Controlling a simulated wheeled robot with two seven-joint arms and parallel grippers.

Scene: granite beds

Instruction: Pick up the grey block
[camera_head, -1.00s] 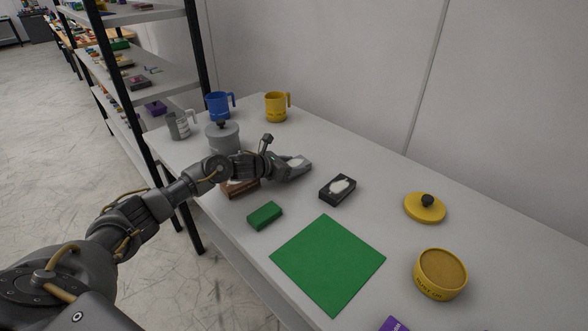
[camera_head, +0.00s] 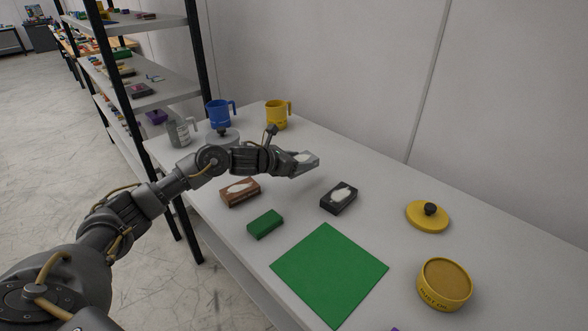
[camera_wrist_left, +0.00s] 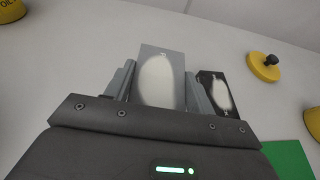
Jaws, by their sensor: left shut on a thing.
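The grey block (camera_head: 304,158) has a white patch on its top face. My left gripper (camera_head: 297,163) is shut on it and holds it above the white table. In the left wrist view the grey block (camera_wrist_left: 161,78) sits between the two fingers of my left gripper (camera_wrist_left: 158,88). The gripper hides the block's near end. My right gripper is not in view.
A black block (camera_head: 339,198), brown block (camera_head: 240,191) and green block (camera_head: 265,224) lie nearby. A green mat (camera_head: 329,272), yellow lid (camera_head: 428,216) and yellow pot (camera_head: 444,284) are to the right. Blue (camera_head: 219,113), yellow (camera_head: 277,115) and grey (camera_head: 179,133) mugs stand behind.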

